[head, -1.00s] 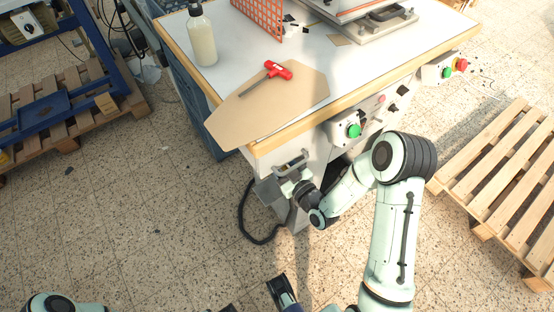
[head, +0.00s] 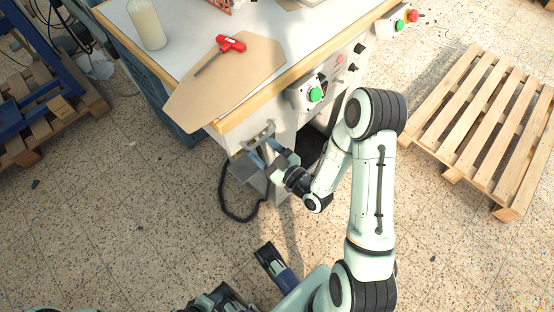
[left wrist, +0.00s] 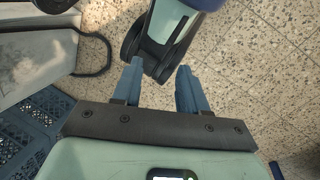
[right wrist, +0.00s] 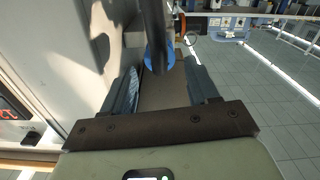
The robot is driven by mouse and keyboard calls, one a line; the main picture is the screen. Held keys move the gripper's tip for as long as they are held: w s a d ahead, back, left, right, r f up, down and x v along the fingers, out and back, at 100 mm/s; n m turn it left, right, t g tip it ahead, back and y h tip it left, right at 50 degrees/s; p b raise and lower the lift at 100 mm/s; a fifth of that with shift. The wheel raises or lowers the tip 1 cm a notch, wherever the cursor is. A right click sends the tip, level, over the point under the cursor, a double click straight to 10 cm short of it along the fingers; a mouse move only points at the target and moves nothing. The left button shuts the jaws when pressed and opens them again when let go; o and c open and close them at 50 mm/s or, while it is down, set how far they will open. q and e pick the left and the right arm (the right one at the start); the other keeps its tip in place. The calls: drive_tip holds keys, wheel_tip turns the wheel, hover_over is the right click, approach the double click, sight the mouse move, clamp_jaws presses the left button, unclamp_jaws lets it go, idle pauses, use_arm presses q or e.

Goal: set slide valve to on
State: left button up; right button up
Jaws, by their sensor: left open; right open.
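In the right wrist view a blue ring-like part (right wrist: 160,56), which looks like the slide valve, shows between the fingers of my right gripper (right wrist: 160,70). A dark, thick upright piece (right wrist: 154,20) stands above it. The fingers are open, and I cannot tell whether they touch the blue part. In the head view my right gripper (head: 265,148) is at the machine's near corner, by a grey metal bracket (head: 260,134); the valve cannot be made out there. My left gripper (left wrist: 160,78) is open and empty, with the floor and a link of my own beyond its fingers.
The worktable (head: 190,35) carries a tan board (head: 240,75), a red-handled tool (head: 230,44) and a bottle (head: 147,25). A green button (head: 316,95) is on its front. A black hose (head: 224,205) hangs below the bracket. A wooden pallet (head: 480,130) lies at right.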

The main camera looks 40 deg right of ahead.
use_arm(q)
drive_tip(key=s+r+g+p, duration=0.1)
drive_tip(key=s+r+p, duration=0.2)
drive_tip(key=r+p, duration=0.3)
drive_tip(key=shift+s+d, duration=0.4)
drive_tip(key=shift+d, duration=0.05)
use_arm(e)
drive_tip(key=s, duration=0.6)
drive_tip(key=shift+s+d, duration=0.3)
drive_tip(key=shift+s, duration=0.05)
